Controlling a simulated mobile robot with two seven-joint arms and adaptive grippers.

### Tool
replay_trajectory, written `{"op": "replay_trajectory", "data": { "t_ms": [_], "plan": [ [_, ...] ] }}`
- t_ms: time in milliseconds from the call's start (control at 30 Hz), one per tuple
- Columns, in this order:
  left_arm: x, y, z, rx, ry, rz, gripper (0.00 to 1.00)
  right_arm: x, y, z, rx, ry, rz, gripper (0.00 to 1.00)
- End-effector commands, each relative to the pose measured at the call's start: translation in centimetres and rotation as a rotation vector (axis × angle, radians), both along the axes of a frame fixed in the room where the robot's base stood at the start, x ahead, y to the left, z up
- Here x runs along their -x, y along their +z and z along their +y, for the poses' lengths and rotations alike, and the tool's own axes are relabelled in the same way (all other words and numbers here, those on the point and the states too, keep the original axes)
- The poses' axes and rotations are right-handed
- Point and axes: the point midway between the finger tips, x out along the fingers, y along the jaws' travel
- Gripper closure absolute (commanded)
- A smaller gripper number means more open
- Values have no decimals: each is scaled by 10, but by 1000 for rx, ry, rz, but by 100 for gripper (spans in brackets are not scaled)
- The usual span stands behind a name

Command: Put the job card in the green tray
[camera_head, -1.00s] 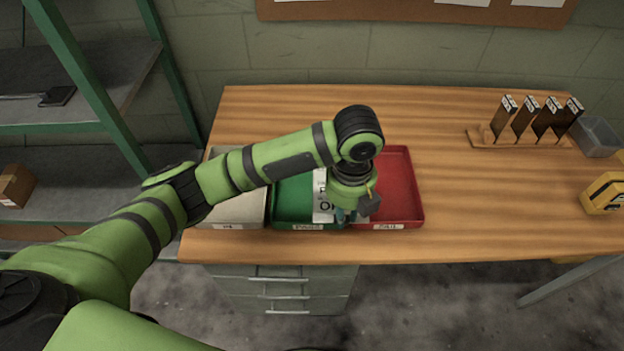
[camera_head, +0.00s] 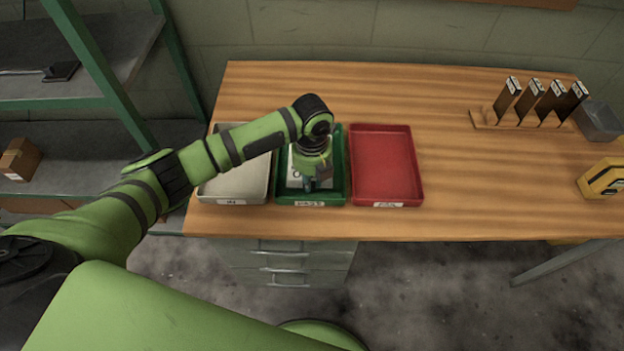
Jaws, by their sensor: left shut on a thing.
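The white job card (camera_head: 296,180) with dark print shows within the outline of the green tray (camera_head: 341,170), partly hidden by my left gripper. My left gripper (camera_head: 307,186) points down over the green tray, shut on the card near its front part. I cannot tell whether the card touches the tray floor or is held just above it. The green tray stands between a pale grey tray and a red tray on the wooden bench. My right gripper is not in view.
The grey tray (camera_head: 234,186) is at left and the empty red tray (camera_head: 385,165) at right. A wooden rack (camera_head: 520,121) with several upright pieces, a clear bin (camera_head: 598,121) and a yellow device (camera_head: 602,178) stand at the bench's right. The bench middle is clear.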

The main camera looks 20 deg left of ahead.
Motion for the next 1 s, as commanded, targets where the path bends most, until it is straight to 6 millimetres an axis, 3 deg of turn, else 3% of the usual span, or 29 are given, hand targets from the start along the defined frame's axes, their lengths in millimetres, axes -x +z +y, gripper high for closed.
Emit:
{"op": "replay_trajectory", "data": {
  "t_ms": [133,467,500,567,1000],
  "plan": [
    [0,-14,-1,1,0,0,100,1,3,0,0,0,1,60],
    [0,-17,-1,0,-1,-2,100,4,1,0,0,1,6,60],
    [0,-18,-1,1,0,-1,76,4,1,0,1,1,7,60],
    [0,-17,-1,0,-1,-2,56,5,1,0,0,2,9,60],
    [-1,-9,-1,3,0,-5,56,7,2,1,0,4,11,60]
  ]
}}
